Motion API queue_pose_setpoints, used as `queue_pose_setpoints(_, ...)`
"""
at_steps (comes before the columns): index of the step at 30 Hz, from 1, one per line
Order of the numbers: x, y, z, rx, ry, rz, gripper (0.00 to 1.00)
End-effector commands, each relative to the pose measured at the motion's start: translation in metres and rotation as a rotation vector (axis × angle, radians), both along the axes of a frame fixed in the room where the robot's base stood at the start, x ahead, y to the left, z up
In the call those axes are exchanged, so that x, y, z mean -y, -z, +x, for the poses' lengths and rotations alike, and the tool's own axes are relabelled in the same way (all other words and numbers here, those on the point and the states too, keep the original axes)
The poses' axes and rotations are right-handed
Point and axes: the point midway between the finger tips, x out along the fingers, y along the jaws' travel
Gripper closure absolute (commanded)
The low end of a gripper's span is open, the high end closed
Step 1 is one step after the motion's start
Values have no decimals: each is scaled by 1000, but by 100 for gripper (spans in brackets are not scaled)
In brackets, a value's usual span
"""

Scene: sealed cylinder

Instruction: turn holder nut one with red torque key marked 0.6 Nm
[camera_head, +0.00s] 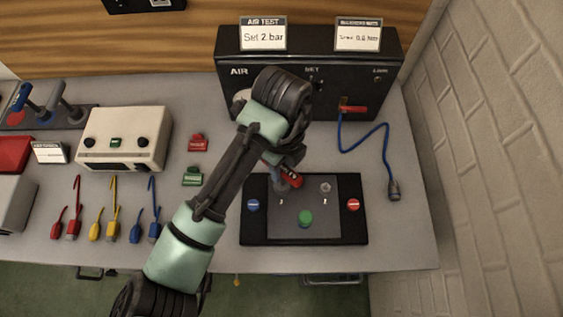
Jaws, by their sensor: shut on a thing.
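My gripper (279,168) is partly hidden under my wrist, above the left half of the black fixture (256,236). It is shut on a red and dark tool (292,177), which looks like the red torque key; its marking cannot be read. A grey post (282,188), apparently holder nut one, stands just below the tool, above a small number. I cannot tell whether the tool touches it. A second nut (325,187) stands to the right, marked 2. The fixture also has a green button (305,218), a blue disc (253,205) and a red disc (353,205).
Behind the fixture stands a black air test box (230,95) with signs. At left are a beige instrument (115,140), a tool rack (85,118) and coloured leads (113,220). A brick wall (480,150) bounds the right.

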Motion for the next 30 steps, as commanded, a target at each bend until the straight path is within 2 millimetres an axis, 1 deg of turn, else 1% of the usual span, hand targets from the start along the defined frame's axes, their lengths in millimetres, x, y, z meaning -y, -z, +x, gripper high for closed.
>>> queue_pose_setpoints(18,0,0,1,3,-1,0,100)
queue_pose_setpoints(30,0,9,1,3,-1,0,100)
